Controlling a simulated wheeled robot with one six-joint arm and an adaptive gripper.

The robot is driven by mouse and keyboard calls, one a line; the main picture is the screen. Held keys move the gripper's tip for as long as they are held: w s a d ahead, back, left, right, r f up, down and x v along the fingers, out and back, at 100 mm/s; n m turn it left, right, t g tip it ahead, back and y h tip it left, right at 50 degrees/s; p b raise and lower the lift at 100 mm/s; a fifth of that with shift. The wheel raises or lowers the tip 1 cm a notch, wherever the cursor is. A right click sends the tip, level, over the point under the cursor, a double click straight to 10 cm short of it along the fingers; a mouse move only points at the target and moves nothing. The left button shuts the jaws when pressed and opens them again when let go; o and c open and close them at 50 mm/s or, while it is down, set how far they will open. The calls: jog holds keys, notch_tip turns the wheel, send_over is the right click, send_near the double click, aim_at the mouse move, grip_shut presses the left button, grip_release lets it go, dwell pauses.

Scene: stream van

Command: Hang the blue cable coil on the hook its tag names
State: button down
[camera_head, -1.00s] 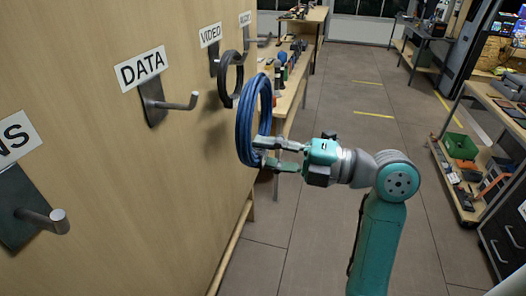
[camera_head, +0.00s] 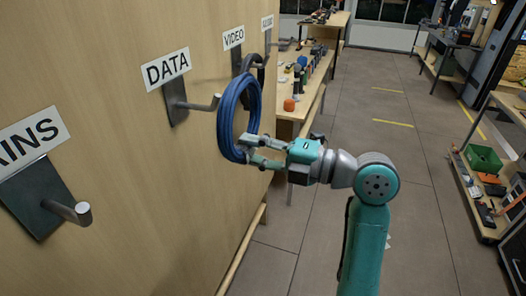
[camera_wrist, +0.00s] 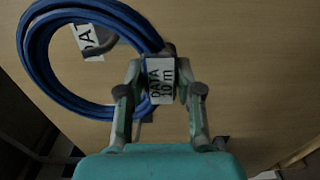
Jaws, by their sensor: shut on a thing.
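The blue cable coil (camera_head: 224,120) is held upright by its lower side in my gripper (camera_head: 247,152), close to the wooden panel. In the wrist view the coil (camera_wrist: 38,60) has a white tag (camera_wrist: 160,80) reading "DATA 10 m", between the fingers of my gripper (camera_wrist: 160,100). The DATA hook (camera_head: 200,105) sticks out from the panel under its DATA label (camera_head: 167,69). Its tip is just left of the coil's upper left edge in the head view. In the wrist view part of the DATA label (camera_wrist: 88,40) and the hook show through the coil's opening.
The MAINS hook (camera_head: 68,211) is at the left. The VIDEO hook, under its label (camera_head: 233,38), carries a black coil (camera_head: 256,62). Behind it stands a bench (camera_head: 290,128) with tools and an orange item (camera_head: 289,105).

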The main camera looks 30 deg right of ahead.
jog(key=w+a+f, duration=0.2)
jog(key=w+a, duration=0.3)
jog(key=w, duration=0.2)
jog(key=shift+w+a+f, duration=0.25)
jog(key=shift+w+f, duration=0.1)
jog(key=shift+f, duration=0.05)
dwell(0.9)
jog(key=c, duration=0.7)
grip_release()
jog(key=shift+s, duration=0.1)
jog(key=v, duration=2)
